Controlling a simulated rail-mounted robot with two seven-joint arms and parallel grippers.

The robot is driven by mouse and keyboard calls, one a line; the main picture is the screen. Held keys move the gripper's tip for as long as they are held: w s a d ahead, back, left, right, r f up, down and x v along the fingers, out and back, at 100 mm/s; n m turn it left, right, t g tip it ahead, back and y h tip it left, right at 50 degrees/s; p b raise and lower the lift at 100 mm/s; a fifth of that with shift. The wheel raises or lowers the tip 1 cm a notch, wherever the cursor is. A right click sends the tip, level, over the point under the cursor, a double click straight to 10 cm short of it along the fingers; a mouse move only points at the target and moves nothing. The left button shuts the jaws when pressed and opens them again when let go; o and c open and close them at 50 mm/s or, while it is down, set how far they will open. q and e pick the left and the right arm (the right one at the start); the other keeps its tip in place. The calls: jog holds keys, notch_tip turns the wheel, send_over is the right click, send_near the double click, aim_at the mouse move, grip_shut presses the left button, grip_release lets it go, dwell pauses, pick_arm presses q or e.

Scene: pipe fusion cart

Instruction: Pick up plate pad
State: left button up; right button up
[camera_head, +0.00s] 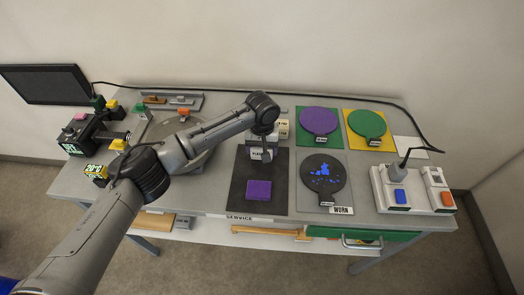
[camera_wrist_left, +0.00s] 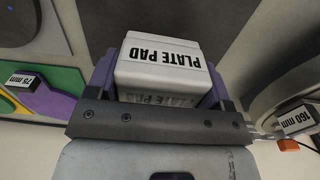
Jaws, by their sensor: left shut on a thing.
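The plate pad (camera_wrist_left: 165,72) is a white block with a black "PLATE PAD" label, seen large in the left wrist view. My left gripper (camera_wrist_left: 160,85) is shut on it, with a purple finger on either side. In the head view my left gripper (camera_head: 262,153) is over the far part of a dark mat (camera_head: 240,203), and the plate pad (camera_head: 257,156) shows only in part beneath it. Whether the pad touches the mat is hard to tell. My right gripper is in neither view.
A purple block (camera_head: 259,190) lies on the dark mat's near half. To the right are a blue-spotted black disc (camera_head: 323,174), a purple disc (camera_head: 318,120) and a green disc (camera_head: 367,124). A white switch box (camera_head: 398,186) stands at the table's right end.

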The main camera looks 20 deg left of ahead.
pick_arm(q)
jog(key=s+d+r+p, duration=0.2)
jog(key=s+d+r, duration=0.1)
jog(key=d+r, duration=0.5)
jog(key=d, duration=0.3)
jog(key=shift+d+r, duration=0.1)
